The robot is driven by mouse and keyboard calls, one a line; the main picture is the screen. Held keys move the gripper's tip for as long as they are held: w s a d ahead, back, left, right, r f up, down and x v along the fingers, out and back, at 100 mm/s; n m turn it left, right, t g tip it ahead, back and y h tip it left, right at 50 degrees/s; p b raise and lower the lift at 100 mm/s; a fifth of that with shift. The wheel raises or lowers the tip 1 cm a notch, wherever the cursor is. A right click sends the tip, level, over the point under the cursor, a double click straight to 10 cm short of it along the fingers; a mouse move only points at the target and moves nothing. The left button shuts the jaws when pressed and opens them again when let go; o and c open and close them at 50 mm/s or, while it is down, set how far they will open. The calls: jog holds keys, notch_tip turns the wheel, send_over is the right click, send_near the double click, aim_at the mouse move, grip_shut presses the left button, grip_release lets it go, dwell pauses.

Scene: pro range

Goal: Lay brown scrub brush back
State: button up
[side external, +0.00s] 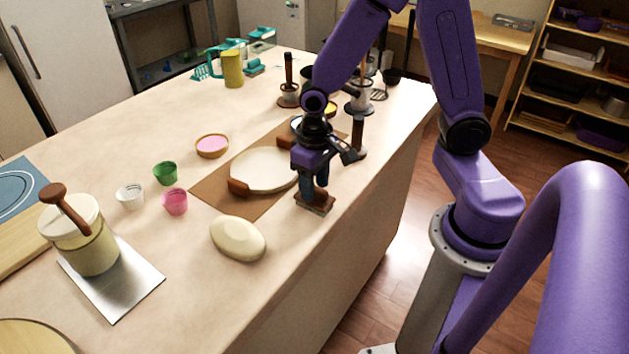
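The brown scrub brush (315,204) shows as a small brown block near the counter's right edge, directly under my gripper. My gripper (314,191) points down, and its dark fingers reach the top of the brush. The fingers hide part of it, and I cannot tell whether they are closed on it or only beside it. I also cannot tell whether the brush rests on the counter or is held just above it.
A brown mat (212,198) bears a pale round board (262,170) left of my gripper. A cream oval lump (238,238) lies in front. Small cups (165,173) stand farther left. Tall brown-handled tools (358,133) stand behind my gripper. The front counter is mostly clear.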

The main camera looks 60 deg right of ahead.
notch_tip(320, 180, up, 11)
jog(key=s+a+n, duration=0.1)
jog(key=s+n, duration=1.1)
jog(key=s, duration=0.4)
jog(key=shift+a+f+n, duration=0.15)
jog(key=shift+f+n, duration=0.15)
